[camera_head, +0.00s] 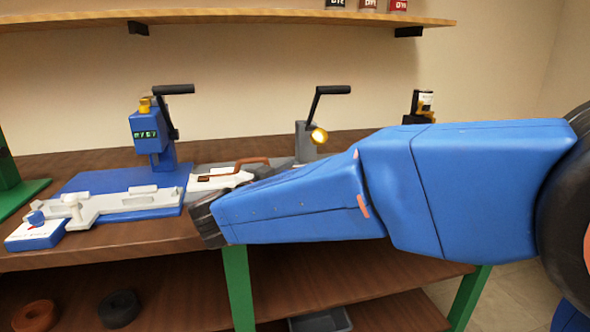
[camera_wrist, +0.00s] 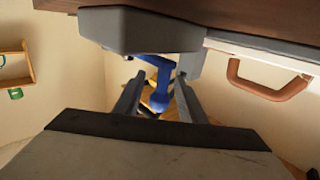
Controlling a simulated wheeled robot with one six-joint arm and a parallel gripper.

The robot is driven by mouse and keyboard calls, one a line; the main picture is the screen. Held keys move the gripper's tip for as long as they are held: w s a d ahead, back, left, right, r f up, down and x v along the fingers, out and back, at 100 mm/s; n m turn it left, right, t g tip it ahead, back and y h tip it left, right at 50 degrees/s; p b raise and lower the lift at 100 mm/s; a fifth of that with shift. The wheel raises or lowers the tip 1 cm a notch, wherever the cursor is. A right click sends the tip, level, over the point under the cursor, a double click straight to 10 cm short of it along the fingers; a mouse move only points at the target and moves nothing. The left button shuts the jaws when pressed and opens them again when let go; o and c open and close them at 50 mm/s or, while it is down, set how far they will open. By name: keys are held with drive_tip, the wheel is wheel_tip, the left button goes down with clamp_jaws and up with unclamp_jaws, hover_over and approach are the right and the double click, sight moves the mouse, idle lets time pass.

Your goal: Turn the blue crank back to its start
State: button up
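The blue crank (camera_wrist: 163,78) shows in the wrist view, below a grey housing (camera_wrist: 150,32). Its handle hangs in the space between the two fingers of my gripper (camera_wrist: 159,84). The fingers stand apart with a gap on each side of the handle, so my gripper looks open. I cannot tell how deep the handle sits between the fingers. In the head view my blue arm covers the crank and my gripper's fingers.
A brown curved handle (camera_wrist: 268,88) is at the right of the wrist view. In the head view, a blue machine with a display (camera_head: 146,132) stands at left on the wooden bench (camera_head: 120,255). A grey stand with a black lever (camera_head: 306,140) is behind my arm.

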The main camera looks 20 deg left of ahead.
drive_tip(key=v, duration=1.7)
drive_tip(key=shift+s, duration=0.2)
